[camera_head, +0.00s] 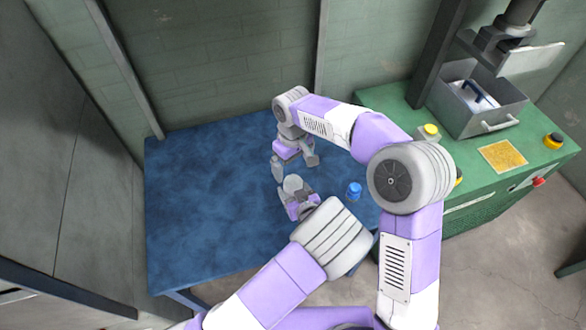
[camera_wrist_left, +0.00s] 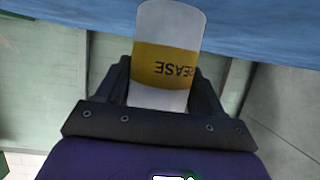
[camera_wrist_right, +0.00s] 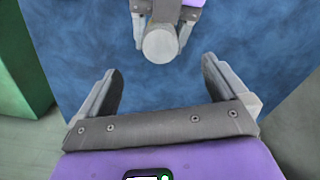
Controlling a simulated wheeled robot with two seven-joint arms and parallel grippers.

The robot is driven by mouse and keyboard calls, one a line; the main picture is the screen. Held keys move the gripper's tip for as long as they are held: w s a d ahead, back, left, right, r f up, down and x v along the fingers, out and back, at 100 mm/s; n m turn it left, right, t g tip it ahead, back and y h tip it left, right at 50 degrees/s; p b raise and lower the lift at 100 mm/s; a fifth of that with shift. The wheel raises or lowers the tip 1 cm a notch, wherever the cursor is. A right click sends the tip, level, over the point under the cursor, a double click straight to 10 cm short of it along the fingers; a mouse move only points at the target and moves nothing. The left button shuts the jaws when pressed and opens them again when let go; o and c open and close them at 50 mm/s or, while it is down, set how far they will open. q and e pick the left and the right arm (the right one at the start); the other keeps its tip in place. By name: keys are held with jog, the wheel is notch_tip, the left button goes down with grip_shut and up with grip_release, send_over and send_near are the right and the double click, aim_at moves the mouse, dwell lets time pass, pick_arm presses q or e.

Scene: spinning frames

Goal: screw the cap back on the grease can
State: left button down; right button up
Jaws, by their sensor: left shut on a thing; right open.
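The grease can (camera_head: 293,184) is a pale cylinder held above the blue table. In the left wrist view the can (camera_wrist_left: 166,62) shows a yellow band with upside-down lettering. My left gripper (camera_head: 297,197) is shut on it. The right wrist view shows the can's round grey end (camera_wrist_right: 160,46); I cannot tell whether a cap is on it. My right gripper (camera_head: 295,165) is open and empty, close beyond the can in the head view. A small blue cylindrical thing (camera_head: 354,190) stands on the table to the right; I cannot tell if it is the cap.
The blue table (camera_head: 200,200) is clear on its left side. A green bench (camera_head: 450,180) on the right carries a metal box (camera_head: 480,105), a yellow mat (camera_head: 502,157) and yellow knobs. A grey-green wall (camera_head: 220,60) stands behind the table.

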notch_tip(320, 180, up, 9)
jog(key=shift+f, duration=0.1)
dwell(0.3)
pick_arm(q)
jog(key=shift+c, duration=0.3)
grip_release()
jog(key=shift+r, duration=0.1)
notch_tip(320, 180, up, 10)
jog(key=shift+f+p, duration=0.1)
jog(key=shift+p, duration=1.15)
pick_arm(e)
notch_tip(320, 180, up, 2)
jog(key=shift+r, duration=0.25)
